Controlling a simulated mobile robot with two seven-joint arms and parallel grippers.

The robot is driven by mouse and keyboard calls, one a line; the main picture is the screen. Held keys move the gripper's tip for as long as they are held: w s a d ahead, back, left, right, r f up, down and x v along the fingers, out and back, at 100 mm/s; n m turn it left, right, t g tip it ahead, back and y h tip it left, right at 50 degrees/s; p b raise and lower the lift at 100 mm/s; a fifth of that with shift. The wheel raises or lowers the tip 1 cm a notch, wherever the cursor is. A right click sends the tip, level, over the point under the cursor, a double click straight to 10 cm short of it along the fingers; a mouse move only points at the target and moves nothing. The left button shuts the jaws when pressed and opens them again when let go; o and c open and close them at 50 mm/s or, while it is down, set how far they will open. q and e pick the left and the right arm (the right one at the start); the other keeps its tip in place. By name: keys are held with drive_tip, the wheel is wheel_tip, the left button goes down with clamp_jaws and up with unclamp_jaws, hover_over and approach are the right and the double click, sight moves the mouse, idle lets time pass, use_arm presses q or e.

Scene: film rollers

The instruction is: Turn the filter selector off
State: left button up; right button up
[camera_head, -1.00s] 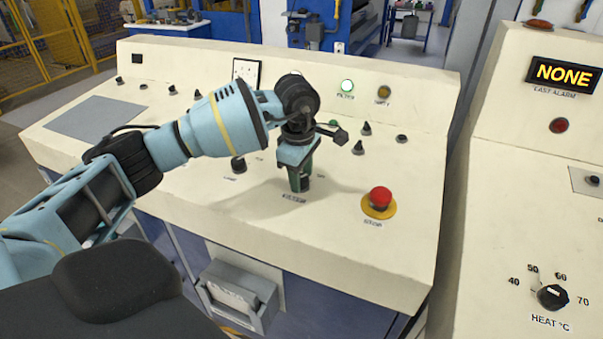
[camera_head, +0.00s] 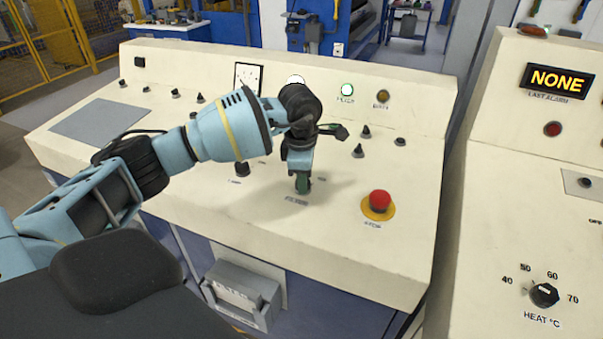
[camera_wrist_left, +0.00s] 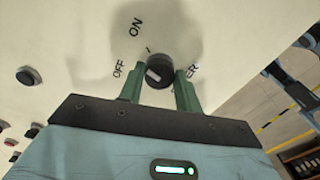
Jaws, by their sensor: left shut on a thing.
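The filter selector (camera_wrist_left: 160,72) is a round black knob with a white mark, seen in the left wrist view. The mark sits on the knob's left part, on the side of the OFF lettering (camera_wrist_left: 118,68). The ON lettering (camera_wrist_left: 136,27) is further up. My left gripper (camera_wrist_left: 160,84) has one green finger on each side of the knob and is shut on it. In the head view my left gripper (camera_head: 302,184) reaches down to the panel and hides the knob. My right gripper is not in view.
A red mushroom button (camera_head: 380,201) on a yellow base stands to the right of my gripper. Small black knobs (camera_head: 358,151) stand behind it, and another knob (camera_head: 242,170) is to its left. The panel's front strip (camera_head: 330,250) is clear.

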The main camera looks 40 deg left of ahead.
use_arm(q)
drive_tip(key=n+p, duration=0.2)
drive_tip(key=n, duration=0.3)
drive_tip(key=shift+r, duration=0.2)
drive_tip(key=shift+f+n+p, duration=0.15)
drive_tip(key=shift+n+p, duration=0.55)
drive_tip(key=shift+n, duration=0.7)
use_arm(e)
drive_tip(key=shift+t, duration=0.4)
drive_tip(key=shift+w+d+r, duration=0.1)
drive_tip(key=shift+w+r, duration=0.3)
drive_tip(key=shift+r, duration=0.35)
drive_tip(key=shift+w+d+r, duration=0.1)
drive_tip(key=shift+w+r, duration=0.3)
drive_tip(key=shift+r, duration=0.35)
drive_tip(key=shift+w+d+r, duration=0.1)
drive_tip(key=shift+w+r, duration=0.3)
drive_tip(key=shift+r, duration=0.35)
use_arm(q)
drive_tip(key=o, duration=1)
drive_tip(key=shift+c, duration=0.2)
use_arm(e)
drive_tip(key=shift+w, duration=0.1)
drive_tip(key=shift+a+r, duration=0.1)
use_arm(q)
drive_tip(key=r, duration=0.7)
drive_tip(key=shift+s+r, duration=0.35)
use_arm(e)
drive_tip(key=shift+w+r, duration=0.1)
